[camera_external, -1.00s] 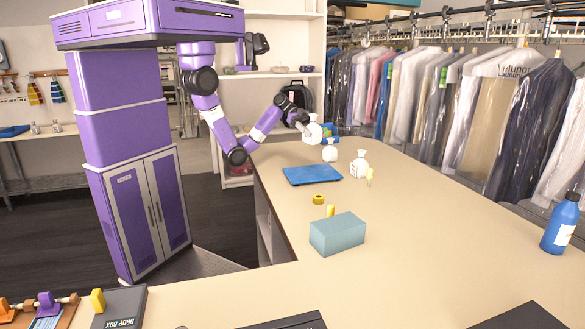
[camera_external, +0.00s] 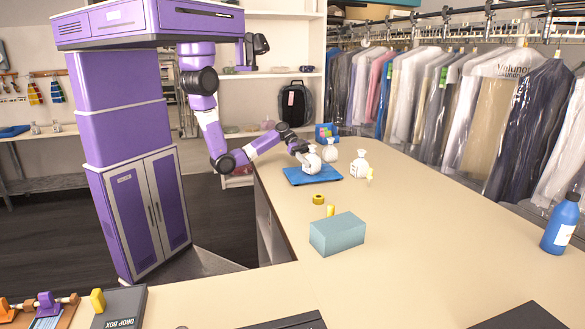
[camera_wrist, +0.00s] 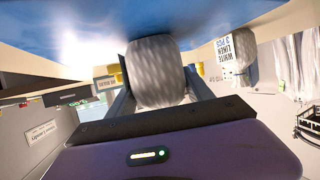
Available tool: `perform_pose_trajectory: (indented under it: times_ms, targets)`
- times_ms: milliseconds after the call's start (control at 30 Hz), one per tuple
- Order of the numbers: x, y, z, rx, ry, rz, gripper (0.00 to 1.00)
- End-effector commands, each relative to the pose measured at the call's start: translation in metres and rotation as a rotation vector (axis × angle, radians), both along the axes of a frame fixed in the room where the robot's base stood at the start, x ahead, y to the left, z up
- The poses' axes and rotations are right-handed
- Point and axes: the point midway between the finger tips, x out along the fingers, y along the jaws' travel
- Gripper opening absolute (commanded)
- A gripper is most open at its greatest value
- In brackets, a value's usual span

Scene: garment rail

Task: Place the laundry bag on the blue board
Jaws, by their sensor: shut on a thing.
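The blue board (camera_external: 297,178) lies flat on the counter near its far left edge. It also fills the top of the wrist view (camera_wrist: 60,25). My gripper (camera_external: 305,157) is over the board and is shut on a white laundry bag (camera_external: 311,162). In the wrist view the bag (camera_wrist: 155,70) sits between the two fingers (camera_wrist: 160,95) and is close to or touching the board; I cannot tell which.
A yellow tape roll (camera_external: 319,199), a small yellow item (camera_external: 331,210) and a teal box (camera_external: 337,234) are on the counter in front of the board. A blue bin (camera_external: 326,132) is behind. A blue bottle (camera_external: 562,224) stands far right. The counter's middle is clear.

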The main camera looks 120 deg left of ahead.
Motion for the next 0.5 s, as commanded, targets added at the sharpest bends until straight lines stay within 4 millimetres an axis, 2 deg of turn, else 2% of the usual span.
perform_pose_trajectory:
  times_ms: [300, 333, 433, 500]
  targets:
    - [0.0001, 0.0003, -0.001, 0.0, -0.001, 0.001, 0.09]
    - [0.0, 0.0004, -0.0017, 0.0, 0.0, 0.001, 0.64]
    - [0.0, 0.0004, -0.0017, 0.0, 0.0, 0.001, 0.82]
    - [0.0, 0.0004, -0.0017, 0.0, 0.0, 0.001, 0.82]
